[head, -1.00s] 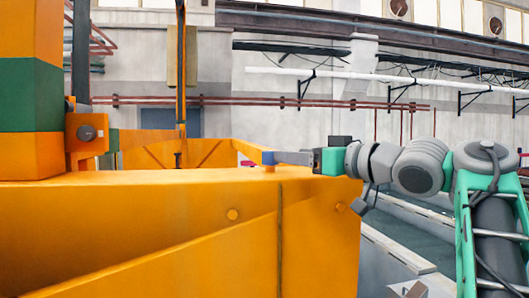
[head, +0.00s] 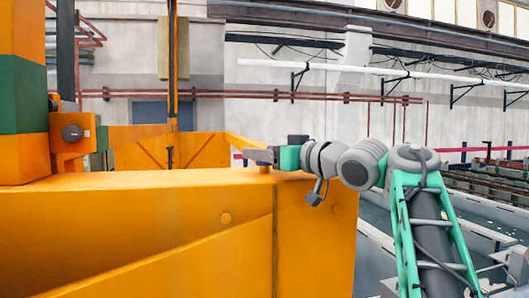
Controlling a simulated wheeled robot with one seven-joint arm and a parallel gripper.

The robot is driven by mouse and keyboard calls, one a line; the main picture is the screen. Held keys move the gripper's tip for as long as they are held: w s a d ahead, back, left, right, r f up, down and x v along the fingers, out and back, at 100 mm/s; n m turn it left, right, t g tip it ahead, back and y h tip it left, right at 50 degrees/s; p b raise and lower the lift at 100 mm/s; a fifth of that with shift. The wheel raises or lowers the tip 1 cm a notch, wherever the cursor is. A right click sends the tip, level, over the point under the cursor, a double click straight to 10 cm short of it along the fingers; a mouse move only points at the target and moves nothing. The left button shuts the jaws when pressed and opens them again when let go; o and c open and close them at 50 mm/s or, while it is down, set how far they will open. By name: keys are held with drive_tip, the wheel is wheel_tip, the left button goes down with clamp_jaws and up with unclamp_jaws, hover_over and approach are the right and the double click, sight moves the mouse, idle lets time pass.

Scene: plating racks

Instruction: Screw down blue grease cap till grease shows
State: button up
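My gripper (head: 250,155) is over the top edge of the orange machine body (head: 150,215), near its right end. Its grey fingers point left and look foreshortened. A small fitting (head: 265,170) shows just below the fingers on the orange top. The blue grease cap does not show; the fingers cover the spot above the fitting. I cannot tell whether the fingers are closed around it or beside it. No grease shows.
An orange and green column (head: 22,95) with a grey-knobbed orange block (head: 73,137) stands at the left. Behind is an orange frame (head: 205,150). Tanks and rails (head: 490,185) lie at the right. The orange top left of my gripper is clear.

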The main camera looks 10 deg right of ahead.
clamp_jaws()
idle(0.4)
drive_tip(key=shift+a+f+h+b, duration=0.15)
drive_tip(key=shift+h+b, duration=0.25)
drive_tip(key=shift+b, duration=0.35)
